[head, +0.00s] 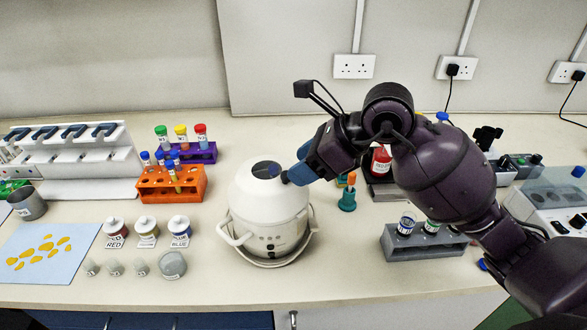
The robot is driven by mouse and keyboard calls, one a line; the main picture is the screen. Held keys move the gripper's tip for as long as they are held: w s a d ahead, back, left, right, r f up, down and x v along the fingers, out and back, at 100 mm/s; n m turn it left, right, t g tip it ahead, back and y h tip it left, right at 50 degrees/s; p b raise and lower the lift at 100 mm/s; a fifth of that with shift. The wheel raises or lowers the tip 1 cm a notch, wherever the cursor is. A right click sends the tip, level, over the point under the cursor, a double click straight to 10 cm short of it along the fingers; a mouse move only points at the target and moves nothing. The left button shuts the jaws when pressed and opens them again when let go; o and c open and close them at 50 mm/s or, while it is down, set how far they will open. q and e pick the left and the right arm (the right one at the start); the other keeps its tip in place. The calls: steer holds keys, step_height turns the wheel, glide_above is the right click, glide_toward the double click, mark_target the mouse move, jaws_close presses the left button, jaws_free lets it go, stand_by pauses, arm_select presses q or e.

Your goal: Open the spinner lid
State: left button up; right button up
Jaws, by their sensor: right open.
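The spinner (262,222) is a white rounded machine near the middle of the bench. Its domed lid (248,186) appears closed, with a dark round window (266,170) on top. My right gripper (291,178) comes in from the right with blue fingers. Its fingertips are at the upper right side of the lid, and I cannot tell whether they touch it. The gripper is open, though the gap between the fingers is hard to see. My left gripper is not in view.
An orange rack (155,190) and a purple rack (206,156) with capped tubes stand left of the spinner. Small labelled jars (146,228) are at front left. A grey rack (400,252) with vials stands right, under my right arm. The bench's front edge is close to the spinner.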

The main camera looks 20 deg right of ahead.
mark_target(269, 180)
steer(key=shift+x, duration=1.45)
jaws_close()
